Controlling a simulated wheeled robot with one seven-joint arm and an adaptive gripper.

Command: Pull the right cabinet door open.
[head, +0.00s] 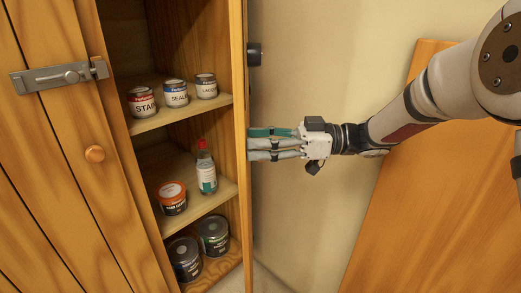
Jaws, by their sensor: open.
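The wooden cabinet stands at the left of the head view. Contact is unclear. No handle shows between the fingers.
Paint cans, such as the stain can (142,102), and a red-capped bottle (206,168) stand on the shelves. A black fitting (254,54) sticks out right of the panel. A large wooden board (430,200) fills the lower right. Bare wall (320,60) lies between.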

